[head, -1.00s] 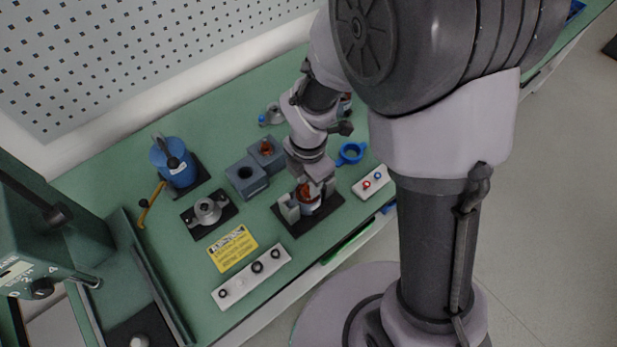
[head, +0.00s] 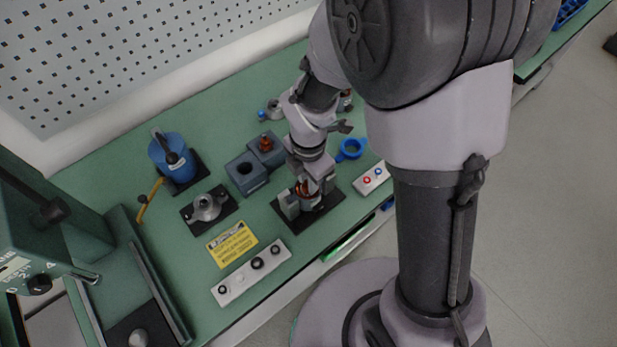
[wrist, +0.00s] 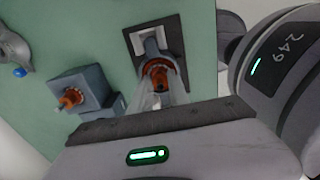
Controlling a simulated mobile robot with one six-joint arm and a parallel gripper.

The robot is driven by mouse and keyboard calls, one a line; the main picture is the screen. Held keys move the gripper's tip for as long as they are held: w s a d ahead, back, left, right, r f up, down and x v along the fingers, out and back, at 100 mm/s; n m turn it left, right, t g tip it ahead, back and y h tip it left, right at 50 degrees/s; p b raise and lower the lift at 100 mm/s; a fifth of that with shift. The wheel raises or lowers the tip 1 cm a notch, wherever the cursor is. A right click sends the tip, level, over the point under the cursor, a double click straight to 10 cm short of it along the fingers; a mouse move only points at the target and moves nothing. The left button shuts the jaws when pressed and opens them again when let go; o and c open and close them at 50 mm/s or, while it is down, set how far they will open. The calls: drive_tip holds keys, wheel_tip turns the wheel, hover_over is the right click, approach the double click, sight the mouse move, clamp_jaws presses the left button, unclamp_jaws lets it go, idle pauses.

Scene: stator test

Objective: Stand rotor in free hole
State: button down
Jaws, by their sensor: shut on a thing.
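My gripper (wrist: 164,97) is shut on a copper-wound rotor (wrist: 159,73), which also shows in the head view (head: 301,188). The rotor is upright at the grey clamp fixture on a black base plate (head: 333,196). I cannot tell whether its lower end is still inside the fixture. The grey-blue holder left of my gripper has a front block with an empty round hole (head: 244,168). The back block (head: 267,148) holds a second rotor (head: 265,141), which also stands there in the wrist view (wrist: 71,98). The empty hole is not visible in the wrist view.
A blue pot (head: 172,158) and a grey flanged part on a black plate (head: 206,206) stand to the left. A yellow label (head: 232,243), a white strip with black rings (head: 251,273), a button box (head: 371,178) and a blue ring (head: 350,149) lie around the fixture.

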drive_tip(key=shift+r, duration=0.15)
wheel_tip(320, 180, up, 8)
drive_tip(key=p, duration=0.7)
drive_tip(key=shift+r+p, duration=0.2)
drive_tip(key=shift+p, duration=0.2)
drive_tip(key=shift+f, duration=0.1)
